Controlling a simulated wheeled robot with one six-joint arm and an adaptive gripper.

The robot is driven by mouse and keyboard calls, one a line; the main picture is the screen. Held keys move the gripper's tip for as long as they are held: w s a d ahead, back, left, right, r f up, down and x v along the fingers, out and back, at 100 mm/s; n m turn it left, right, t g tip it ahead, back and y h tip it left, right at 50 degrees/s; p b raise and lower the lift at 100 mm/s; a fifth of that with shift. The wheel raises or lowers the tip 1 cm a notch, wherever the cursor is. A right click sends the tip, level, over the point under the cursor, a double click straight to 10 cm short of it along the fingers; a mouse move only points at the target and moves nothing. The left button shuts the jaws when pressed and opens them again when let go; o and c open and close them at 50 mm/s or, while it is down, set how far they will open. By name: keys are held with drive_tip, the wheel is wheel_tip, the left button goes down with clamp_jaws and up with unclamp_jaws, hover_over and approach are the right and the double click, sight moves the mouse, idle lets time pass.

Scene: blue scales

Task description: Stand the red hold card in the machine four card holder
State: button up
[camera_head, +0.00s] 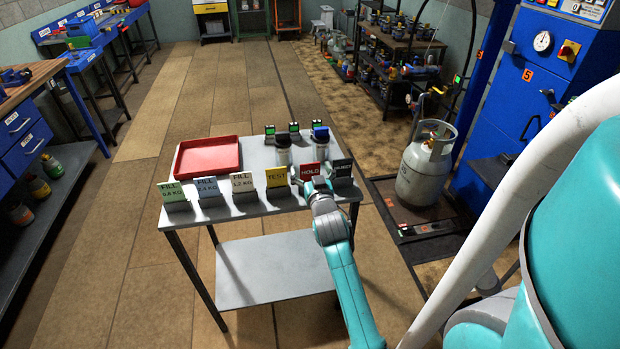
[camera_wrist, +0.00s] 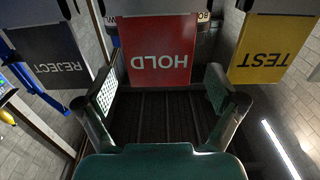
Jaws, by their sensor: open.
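The red HOLD card (camera_head: 309,171) stands upright in a small grey holder at the front right of the grey table, between the yellow TEST card (camera_head: 277,177) and the dark REJECT card (camera_head: 342,168). In the wrist view the red HOLD card (camera_wrist: 160,45) appears upside down, ahead of my gripper (camera_wrist: 160,88). The two fingers are open, one toward each side of the card's lower picture edge, and do not visibly grip it. In the head view my gripper (camera_head: 318,186) is at the table's front edge, just by the card. I cannot identify the machine four card holder.
A blue machine (camera_head: 580,60) marked 5 and a grey gas cylinder (camera_head: 427,163) stand right. Floor left of the table is clear.

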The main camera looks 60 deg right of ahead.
drive_tip(key=shift+w+d, duration=0.4)
drive_tip(key=shift+d, duration=0.1)
drive_tip(key=c, duration=1.2)
